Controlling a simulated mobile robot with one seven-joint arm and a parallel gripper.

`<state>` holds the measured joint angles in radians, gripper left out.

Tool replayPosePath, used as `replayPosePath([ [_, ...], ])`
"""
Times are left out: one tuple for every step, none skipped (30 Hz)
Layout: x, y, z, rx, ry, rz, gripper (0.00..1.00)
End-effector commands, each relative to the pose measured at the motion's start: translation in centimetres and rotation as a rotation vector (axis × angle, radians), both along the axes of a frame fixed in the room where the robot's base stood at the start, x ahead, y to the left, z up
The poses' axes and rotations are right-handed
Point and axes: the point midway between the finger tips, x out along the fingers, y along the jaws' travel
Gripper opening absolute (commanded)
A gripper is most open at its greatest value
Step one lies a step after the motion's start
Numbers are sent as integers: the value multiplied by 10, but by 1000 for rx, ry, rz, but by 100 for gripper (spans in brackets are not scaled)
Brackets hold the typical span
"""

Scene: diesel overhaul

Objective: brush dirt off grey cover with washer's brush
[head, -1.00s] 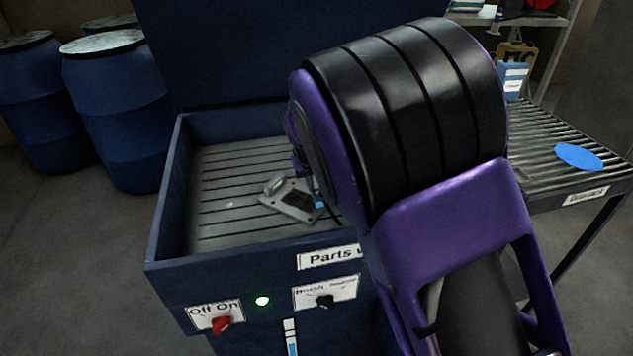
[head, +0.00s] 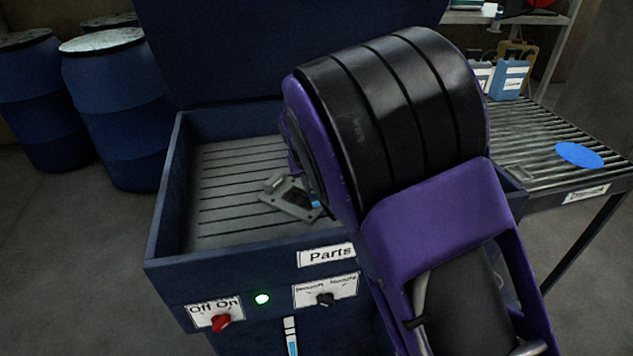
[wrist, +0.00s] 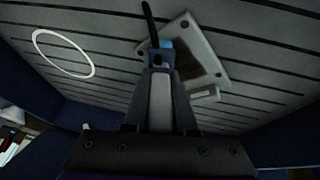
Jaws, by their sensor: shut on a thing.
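The grey cover (head: 289,198) lies on the slatted floor of the blue parts washer (head: 215,262), partly hidden by my arm in the head view. In the wrist view the cover (wrist: 205,45) shows a dark patch of dirt (wrist: 190,62) on its face. My gripper (wrist: 160,62) is shut on the brush (wrist: 165,44), a black and light-blue piece at its fingertips. The brush overlaps the cover's edge in the wrist view; I cannot tell whether it touches. My arm hides the gripper in the head view.
A white ring (wrist: 63,53) shows on the slats in the wrist view. The washer's front has a red knob (head: 221,322) and a lit green light (head: 262,299). A roller table (head: 535,150) with a blue disc (head: 579,155) stands right. Blue barrels (head: 115,110) stand left.

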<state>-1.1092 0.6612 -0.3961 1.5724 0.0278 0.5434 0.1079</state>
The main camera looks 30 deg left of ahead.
Motion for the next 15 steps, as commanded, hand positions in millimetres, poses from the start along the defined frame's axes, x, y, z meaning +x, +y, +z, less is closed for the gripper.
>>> replayPosePath([
  [0,6,2,0,0,2,0],
  [1,9,3,0,0,2,0],
  [1,12,3,1,-1,3,0],
  [1,15,3,1,-1,2,0],
  [1,17,3,1,-1,2,0],
  [2,20,3,1,-1,2,0],
  [2,21,3,1,-1,2,0],
  [2,22,3,1,-1,2,0],
  [2,23,3,1,0,1,0],
  [2,24,2,1,0,1,0],
  [2,24,2,1,0,1,0],
  [2,25,2,1,0,1,0],
  [2,27,2,1,0,1,0],
  [2,28,3,1,-1,2,0],
  [3,31,3,1,-1,2,0],
])
